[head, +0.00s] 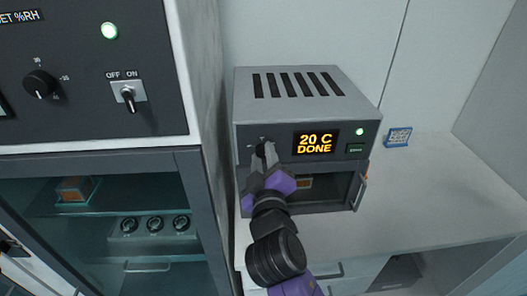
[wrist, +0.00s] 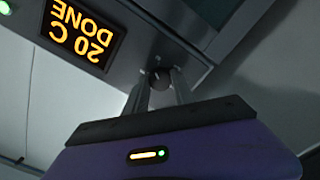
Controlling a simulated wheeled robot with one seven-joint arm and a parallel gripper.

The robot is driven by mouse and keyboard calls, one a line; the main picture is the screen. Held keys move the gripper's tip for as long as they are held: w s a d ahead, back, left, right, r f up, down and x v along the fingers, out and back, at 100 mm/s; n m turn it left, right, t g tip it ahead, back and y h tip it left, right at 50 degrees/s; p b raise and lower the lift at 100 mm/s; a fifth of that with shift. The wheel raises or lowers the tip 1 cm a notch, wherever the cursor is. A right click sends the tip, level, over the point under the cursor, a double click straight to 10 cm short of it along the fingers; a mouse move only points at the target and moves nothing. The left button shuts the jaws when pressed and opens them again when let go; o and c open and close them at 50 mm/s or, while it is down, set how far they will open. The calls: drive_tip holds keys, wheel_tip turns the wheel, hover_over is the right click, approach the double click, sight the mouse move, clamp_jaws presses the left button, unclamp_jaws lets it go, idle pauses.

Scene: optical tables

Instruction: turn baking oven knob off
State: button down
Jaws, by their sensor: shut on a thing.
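The baking oven (head: 305,95) is a small grey box on the bench, with vents on top and a dark front panel. Its display (head: 316,142) reads "20 C DONE" in orange. The black oven knob (head: 262,148) is at the left of the panel. My gripper (head: 263,155) is at the knob, its fingers on either side of it, shut on it. In the wrist view the knob (wrist: 160,77) shows between the two fingertips (wrist: 160,84), and the display (wrist: 83,30) appears upside down. The knob's pointer and markings are too small or hidden to read.
A tall cabinet (head: 95,155) with its own knob (head: 39,84), an OFF/ON switch (head: 128,97) and glass front stands close on the left. The oven's door (head: 361,186) is at the right of its opening. A small blue-framed sign (head: 397,137) stands on the otherwise clear bench (head: 430,190).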

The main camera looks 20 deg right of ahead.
drive_tip(key=n+p, duration=0.3)
drive_tip(key=n, duration=0.3)
drive_tip(key=shift+p, duration=0.35)
drive_tip(key=n, duration=0.5)
drive_tip(key=shift+f+n+p, duration=0.1)
drive_tip(key=shift+n+p, duration=0.2)
drive_tip(key=shift+n, duration=0.1)
drive_tip(key=n, duration=1.2)
drive_tip(key=shift+n, duration=0.4)
drive_tip(key=c, duration=1.1)
unclamp_jaws()
drive_tip(key=shift+o, duration=0.2)
drive_tip(key=shift+s+a, duration=0.1)
drive_tip(key=shift+s, duration=0.05)
